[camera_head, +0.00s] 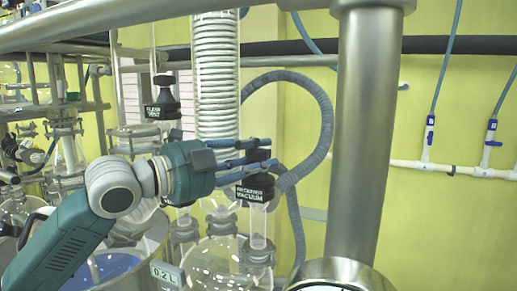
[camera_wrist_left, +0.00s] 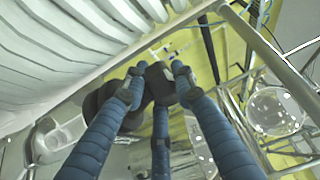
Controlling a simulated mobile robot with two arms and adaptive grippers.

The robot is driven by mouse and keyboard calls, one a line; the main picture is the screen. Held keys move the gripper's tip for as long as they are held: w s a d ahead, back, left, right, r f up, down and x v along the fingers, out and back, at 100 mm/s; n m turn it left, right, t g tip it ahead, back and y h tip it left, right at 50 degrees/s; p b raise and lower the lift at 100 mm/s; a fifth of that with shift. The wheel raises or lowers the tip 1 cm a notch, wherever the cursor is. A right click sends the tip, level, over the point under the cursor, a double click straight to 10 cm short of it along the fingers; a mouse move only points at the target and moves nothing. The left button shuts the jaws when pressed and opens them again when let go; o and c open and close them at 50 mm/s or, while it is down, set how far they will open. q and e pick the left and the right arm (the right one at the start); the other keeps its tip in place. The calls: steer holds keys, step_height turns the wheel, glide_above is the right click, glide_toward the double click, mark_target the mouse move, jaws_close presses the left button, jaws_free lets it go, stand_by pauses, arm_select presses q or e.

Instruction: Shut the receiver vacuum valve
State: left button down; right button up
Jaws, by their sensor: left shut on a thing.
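The receiver vacuum valve (camera_head: 256,189) is a black valve with a white-lettered label, upright on a glass neck above a round glass flask (camera_head: 222,262). My left gripper (camera_head: 262,156) comes in from the left at the height of the valve's top. Its blue fingers are shut on the black knob of the valve. In the left wrist view the fingertips (camera_wrist_left: 157,78) meet around the black knob (camera_wrist_left: 158,85), which hides part of the valve below. I cannot tell how far the knob is turned. My right gripper does not show.
A thick grey hose (camera_head: 326,110) loops just right of the valve. A coiled glass condenser (camera_head: 216,75) stands behind the gripper. A wide steel column (camera_head: 364,130) rises to the right. Another labelled black valve (camera_head: 162,105) stands to the left. A display reads 0.2 L (camera_head: 166,274).

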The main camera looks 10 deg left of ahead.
arm_select(q)
steer(key=shift+f+m+g+h, duration=0.35)
steer(key=shift+m+g+h, duration=0.15)
steer(key=shift+g, duration=0.1)
steer(key=shift+d, duration=0.1)
steer(key=c, duration=1.5)
jaws_free()
steer(key=shift+o, duration=0.6)
steer(key=shift+r, duration=0.2)
steer(key=v, duration=1.2)
steer(key=shift+a+f, duration=0.1)
steer(key=shift+a, duration=0.1)
